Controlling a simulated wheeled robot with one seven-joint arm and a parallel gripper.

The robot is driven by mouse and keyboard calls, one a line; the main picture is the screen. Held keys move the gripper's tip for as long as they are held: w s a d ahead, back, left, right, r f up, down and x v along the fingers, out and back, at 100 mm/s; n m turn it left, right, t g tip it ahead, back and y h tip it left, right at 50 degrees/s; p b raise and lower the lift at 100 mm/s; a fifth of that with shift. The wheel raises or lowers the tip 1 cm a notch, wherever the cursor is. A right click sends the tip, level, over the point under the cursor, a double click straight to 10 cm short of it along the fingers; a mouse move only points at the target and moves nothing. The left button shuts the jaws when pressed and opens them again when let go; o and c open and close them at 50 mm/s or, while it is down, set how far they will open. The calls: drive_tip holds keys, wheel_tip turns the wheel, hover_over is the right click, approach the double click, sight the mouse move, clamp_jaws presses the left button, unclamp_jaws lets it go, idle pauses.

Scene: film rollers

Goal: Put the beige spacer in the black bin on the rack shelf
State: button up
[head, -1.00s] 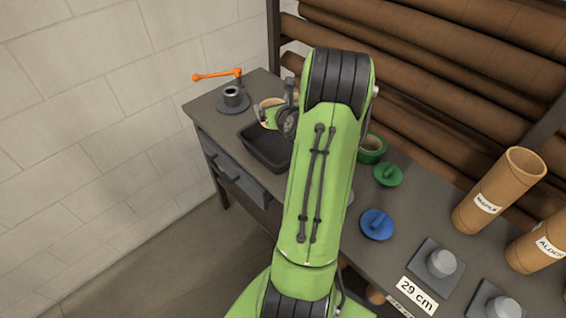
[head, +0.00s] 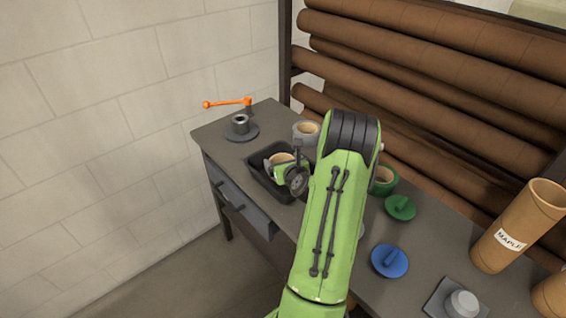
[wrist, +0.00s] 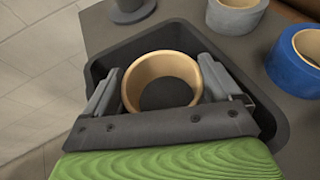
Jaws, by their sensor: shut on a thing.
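The beige spacer (head: 283,158) is a short, wide ring. My gripper (head: 285,170) is shut on it, and in the wrist view the spacer (wrist: 160,63) sits between the two grey fingers. The black bin (head: 259,178) is an open dark tray on the grey bench top. The gripper and spacer are over the bin's opening, and the bin's walls (wrist: 150,39) surround them in the wrist view. I cannot tell how far the spacer is above the bin's floor. My gripper hides part of the bin in the head view.
A grey roll (head: 306,131) stands just behind the bin, and a blue roll (wrist: 297,62) is to its right. A grey post (head: 240,125) with an orange lever (head: 228,103) is at the left. Green (head: 400,207) and blue (head: 389,261) knobbed discs and a cardboard tube (head: 515,228) stand right.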

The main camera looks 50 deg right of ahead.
drive_tip(key=shift+f, duration=0.4)
drive_tip(key=o, duration=0.8)
drive_tip(key=shift+r, duration=0.25)
drive_tip(key=r+b+v, duration=0.1)
drive_tip(key=b+v, duration=0.1)
drive_tip(key=v, duration=1)
drive_tip(key=w+a+r+n+g+y, duration=0.1)
drive_tip(key=w+a+n+y, duration=0.15)
drive_tip(key=a+n, duration=0.55)
drive_tip(key=w+a+r+n+g+y, duration=0.1)
drive_tip(key=w+a+n+y, duration=0.15)
drive_tip(key=a+n, duration=0.5)
drive_tip(key=w+a+r+n+y, duration=0.2)
drive_tip(key=a+n+y, duration=0.1)
drive_tip(key=a+n, duration=0.5)
drive_tip(key=s+a+r+n+g, duration=0.1)
drive_tip(key=s+a+n, duration=0.2)
drive_tip(key=s+n, duration=0.2)
drive_tip(key=s+a+r+n+g, duration=0.1)
drive_tip(key=s+a+r+n, duration=0.1)
drive_tip(key=n, duration=0.6)
drive_tip(key=s+a+r+n+g, duration=0.1)
drive_tip(key=s+a+r+n, duration=0.1)
drive_tip(key=s+a+n, duration=0.3)
drive_tip(key=shift+s+a+n+g, duration=0.1)
drive_tip(key=shift+s+n+g, duration=0.2)
drive_tip(key=shift+s+n, duration=0.75)
